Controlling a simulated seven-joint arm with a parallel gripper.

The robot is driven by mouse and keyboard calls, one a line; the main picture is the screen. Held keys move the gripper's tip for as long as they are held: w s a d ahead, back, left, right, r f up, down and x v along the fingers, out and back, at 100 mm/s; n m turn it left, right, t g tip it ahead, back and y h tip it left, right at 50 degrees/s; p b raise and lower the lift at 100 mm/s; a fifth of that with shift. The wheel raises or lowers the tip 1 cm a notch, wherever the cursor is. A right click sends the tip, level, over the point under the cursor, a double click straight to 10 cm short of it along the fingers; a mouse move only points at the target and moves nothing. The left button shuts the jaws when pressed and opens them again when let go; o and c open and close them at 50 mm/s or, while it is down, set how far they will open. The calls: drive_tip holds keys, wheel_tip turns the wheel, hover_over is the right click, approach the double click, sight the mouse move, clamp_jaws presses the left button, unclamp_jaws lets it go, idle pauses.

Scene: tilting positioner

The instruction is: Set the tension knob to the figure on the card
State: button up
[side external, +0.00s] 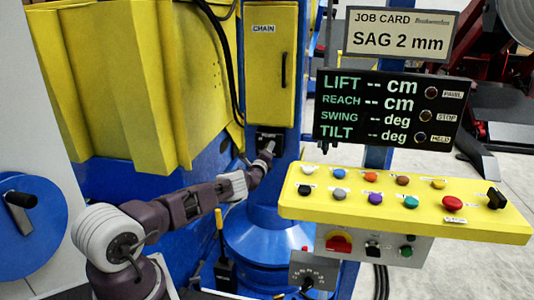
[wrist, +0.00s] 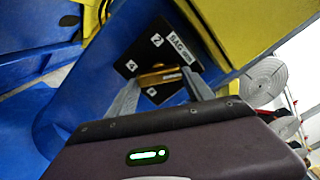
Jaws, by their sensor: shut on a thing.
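The job card (side external: 401,35) at the top right of the side view reads SAG 2 mm. In the wrist view a brass-coloured bar knob (wrist: 164,75) sits on a black plate (wrist: 140,52) labelled SAG mm. The marks 2 and 4 are legible, with 2 above the knob and 4 to its upper left; a lower mark is too small to read. The knob lies nearly level in this picture; I cannot tell which end points. My gripper (wrist: 162,83) is shut on the knob. In the side view my gripper (side external: 266,150) meets the dark plate and hides the knob.
A yellow CHAIN cabinet (side external: 271,65) stands above the plate, and yellow and blue panels lie to its left. A yellow button panel (side external: 405,203) juts out at the right, below a dark readout (side external: 388,108) showing dashes. A dial box (side external: 313,270) stands low in front.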

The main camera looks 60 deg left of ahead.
drive_tip(key=shift+m, duration=0.8)
drive_tip(key=o, duration=1.4)
drive_tip(key=shift+c, duration=0.2)
